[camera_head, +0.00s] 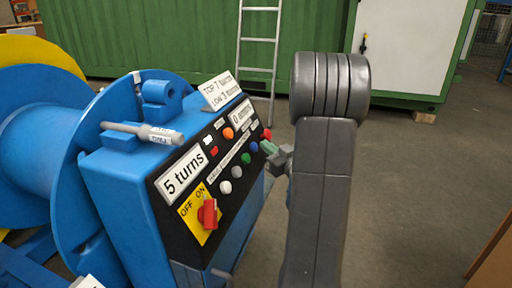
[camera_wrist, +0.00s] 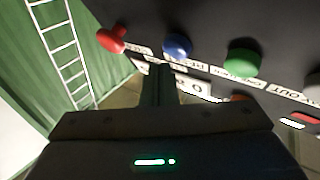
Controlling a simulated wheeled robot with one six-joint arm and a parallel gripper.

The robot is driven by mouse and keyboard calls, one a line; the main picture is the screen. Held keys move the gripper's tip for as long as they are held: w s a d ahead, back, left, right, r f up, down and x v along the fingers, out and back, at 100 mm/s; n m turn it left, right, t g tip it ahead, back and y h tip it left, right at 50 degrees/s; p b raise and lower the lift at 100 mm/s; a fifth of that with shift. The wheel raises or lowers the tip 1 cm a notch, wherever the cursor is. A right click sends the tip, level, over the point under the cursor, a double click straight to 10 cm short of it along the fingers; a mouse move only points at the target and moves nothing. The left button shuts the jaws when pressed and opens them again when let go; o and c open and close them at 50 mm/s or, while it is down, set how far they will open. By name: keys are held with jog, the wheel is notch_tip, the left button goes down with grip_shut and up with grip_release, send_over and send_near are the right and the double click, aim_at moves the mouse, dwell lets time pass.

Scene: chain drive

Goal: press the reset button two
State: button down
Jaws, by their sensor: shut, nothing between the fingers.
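The control panel (camera_head: 190,175) is a sloped black face on the blue machine, with several coloured buttons and white labels. A blue button (camera_head: 254,147), a green button (camera_head: 246,158) and a red button (camera_head: 267,134) lie near its right edge. In the wrist view the red (camera_wrist: 112,38), blue (camera_wrist: 177,45) and green (camera_wrist: 242,57) buttons stand in a row. My gripper (camera_head: 268,148) is shut and empty, its tip beside the blue button; in the wrist view the tip (camera_wrist: 160,75) points just below blue. I cannot tell contact. The small labels are too blurred to tell which is reset two.
A red switch (camera_head: 208,214) on a yellow OFF/ON plate is low on the panel. An orange button (camera_head: 228,133) is higher up. A ladder (camera_head: 257,55) leans by the green container (camera_head: 180,40). Open floor (camera_head: 400,190) lies to the right.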

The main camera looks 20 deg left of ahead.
jog(key=shift+s+d+r+p, duration=0.1)
jog(key=shift+d+r+p, duration=0.25)
jog(key=shift+d, duration=0.4)
jog(key=shift+w+d+r+p, duration=0.1)
jog(key=shift+d+r, duration=0.3)
jog(key=shift+d, duration=0.4)
jog(key=shift+s+d+r+p, duration=0.1)
jog(key=shift+d+r+p, duration=0.25)
jog(key=shift+d, duration=0.4)
jog(key=shift+a, duration=0.1)
jog(key=shift+d+r+p, duration=0.3)
jog(key=shift+d+p, duration=0.15)
jog(key=shift+d, duration=0.15)
jog(key=shift+d+r+p, duration=0.3)
jog(key=shift+d+p, duration=0.2)
jog(key=shift+d, duration=0.1)
jog(key=shift+d+r+p, duration=0.3)
jog(key=shift+d+p, duration=0.15)
jog(key=shift+d, duration=0.15)
